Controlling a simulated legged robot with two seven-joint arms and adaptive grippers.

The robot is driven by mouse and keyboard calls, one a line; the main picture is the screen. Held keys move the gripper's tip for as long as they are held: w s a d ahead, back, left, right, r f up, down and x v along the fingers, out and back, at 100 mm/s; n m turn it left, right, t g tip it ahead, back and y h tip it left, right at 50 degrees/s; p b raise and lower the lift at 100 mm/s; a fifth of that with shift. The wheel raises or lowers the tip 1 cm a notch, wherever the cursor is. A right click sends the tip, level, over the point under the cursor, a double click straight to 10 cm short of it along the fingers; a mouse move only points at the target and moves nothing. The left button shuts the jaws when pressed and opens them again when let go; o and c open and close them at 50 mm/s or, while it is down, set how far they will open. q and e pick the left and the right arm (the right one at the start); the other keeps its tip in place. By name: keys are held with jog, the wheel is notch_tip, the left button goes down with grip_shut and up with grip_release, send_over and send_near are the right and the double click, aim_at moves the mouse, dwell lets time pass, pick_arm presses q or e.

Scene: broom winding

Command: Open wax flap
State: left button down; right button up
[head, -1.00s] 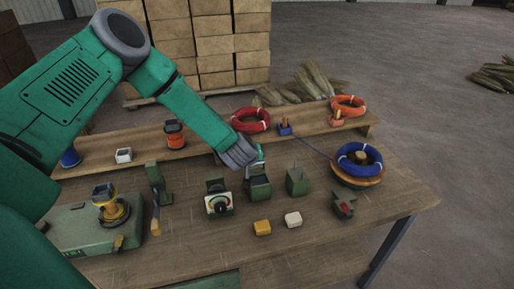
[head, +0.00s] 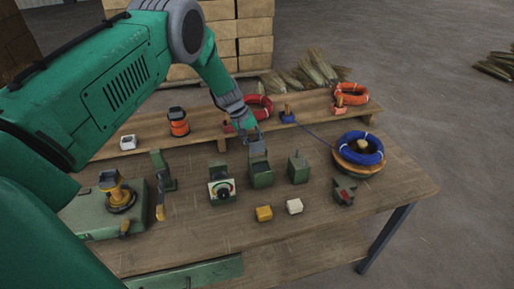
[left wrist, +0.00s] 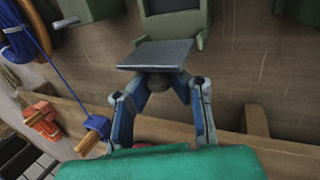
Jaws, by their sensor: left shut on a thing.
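A small green box (head: 262,178) stands mid-table in the head view, with a grey flap (head: 257,148) raised at its back edge. In the left wrist view the box (left wrist: 203,38) is at the top, with its dark opening partly cut off. The flap (left wrist: 157,53) stands out from its edge toward my gripper. My left gripper (head: 250,130) is behind the flap. In the left wrist view the left gripper's fingers (left wrist: 165,88) are closed around a small dark knob on the flap's underside. My right gripper is not in view.
A dial box (head: 221,191) stands left of the box and another green box (head: 298,171) right. Yellow (head: 264,213) and cream (head: 294,206) blocks lie in front. A blue cord coil (head: 362,140) sits on a wooden disc at right. A raised shelf (head: 200,143) runs behind.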

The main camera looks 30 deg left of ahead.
pick_arm(q)
jog(key=shift+w+a+g+h+b, duration=0.3)
jog(key=shift+a+h+b, duration=0.1)
jog(key=shift+b, duration=0.4)
jog(key=shift+w+r, duration=0.1)
jog(key=shift+r, duration=0.05)
jog(key=c, duration=1.5)
grip_release()
jog(key=shift+o, duration=0.2)
jog(key=shift+f, duration=0.2)
jog(key=v, duration=1.2)
jog(key=shift+a+f, duration=0.15)
jog(key=shift+a, duration=0.15)
